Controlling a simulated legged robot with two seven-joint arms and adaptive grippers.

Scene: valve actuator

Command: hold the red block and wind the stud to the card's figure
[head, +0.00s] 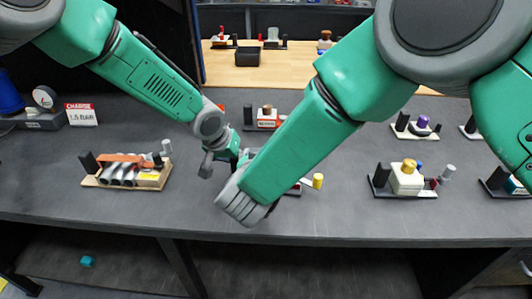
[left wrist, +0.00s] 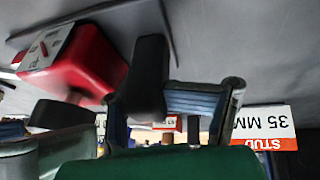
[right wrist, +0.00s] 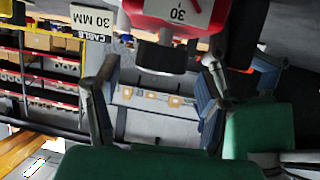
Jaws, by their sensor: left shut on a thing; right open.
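The red block (left wrist: 85,62) with a pale label shows at upper left in the left wrist view. It also shows at the top of the right wrist view (right wrist: 150,8), with a white plate reading 30. A dark grey round piece (right wrist: 162,54) sticks out below it. My left gripper (left wrist: 158,112) is shut on a black post (left wrist: 150,60) beside the red block. My right gripper (right wrist: 158,100) is open, its fingers apart below the round piece. The card (left wrist: 265,127) reads STUD 35 MM, upside down. In the head view my right forearm covers most of this device.
Another card (right wrist: 91,20) reads 30 MM CABLE. A wooden board with silver cylinders (head: 125,174) stands at left, a cream block device (head: 406,180) at right. A yellow knob (head: 318,181) shows just right of my right forearm. The bench front is mostly clear.

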